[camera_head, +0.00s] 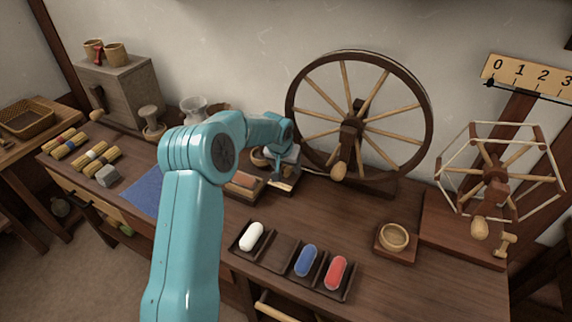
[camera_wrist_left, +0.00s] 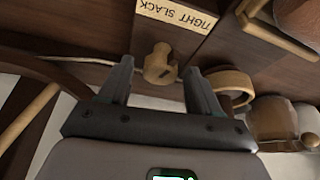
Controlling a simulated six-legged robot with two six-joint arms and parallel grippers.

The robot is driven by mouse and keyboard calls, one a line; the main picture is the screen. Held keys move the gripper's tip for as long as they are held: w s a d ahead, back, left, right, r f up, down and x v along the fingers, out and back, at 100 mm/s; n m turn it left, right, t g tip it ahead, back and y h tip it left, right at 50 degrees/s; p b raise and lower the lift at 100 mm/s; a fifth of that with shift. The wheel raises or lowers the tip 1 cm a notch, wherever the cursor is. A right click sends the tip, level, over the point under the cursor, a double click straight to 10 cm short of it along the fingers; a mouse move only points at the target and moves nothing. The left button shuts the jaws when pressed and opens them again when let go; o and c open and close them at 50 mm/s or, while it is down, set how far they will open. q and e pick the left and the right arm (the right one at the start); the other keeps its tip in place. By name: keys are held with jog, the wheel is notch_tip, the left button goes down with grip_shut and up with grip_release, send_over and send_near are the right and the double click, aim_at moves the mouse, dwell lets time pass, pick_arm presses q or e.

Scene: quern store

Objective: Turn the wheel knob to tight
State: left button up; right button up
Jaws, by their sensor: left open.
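The wooden wheel knob (camera_wrist_left: 160,66) shows in the left wrist view below a label plate (camera_wrist_left: 176,14) reading TIGHT and SLACK upside down. A dark mark on the knob's face points up and to the right in that view. My left gripper (camera_wrist_left: 157,72) is open, with a finger on either side of the knob. I cannot tell whether the fingers touch it. In the head view the left gripper (camera_head: 281,172) is at the small base left of the spinning wheel (camera_head: 345,178), and hides the knob. My right gripper is not in view.
A tray (camera_head: 283,250) with white, blue and red pieces lies in front. A small bowl (camera_head: 394,237) and a skein winder (camera_head: 496,176) stand to the right. A blue mat (camera_head: 143,190) and bundled rolls (camera_head: 95,158) lie left. A wooden ring (camera_wrist_left: 232,83) is close beside the right finger.

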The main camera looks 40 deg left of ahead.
pick_arm(q)
jog(key=c, duration=1)
jog(key=shift+r+m+p, duration=0.15)
jog(key=shift+m+p, duration=0.35)
jog(key=shift+p, duration=0.1)
jog(key=shift+a+m+h+p, duration=0.1)
jog(key=shift+m+h+p, duration=0.3)
jog(key=shift+m, duration=0.3)
jog(key=shift+m+h, duration=0.3)
jog(key=shift+m, duration=0.3)
jog(key=shift+m+h, duration=0.4)
jog(key=shift+m, duration=0.7)
jog(key=o, duration=1)
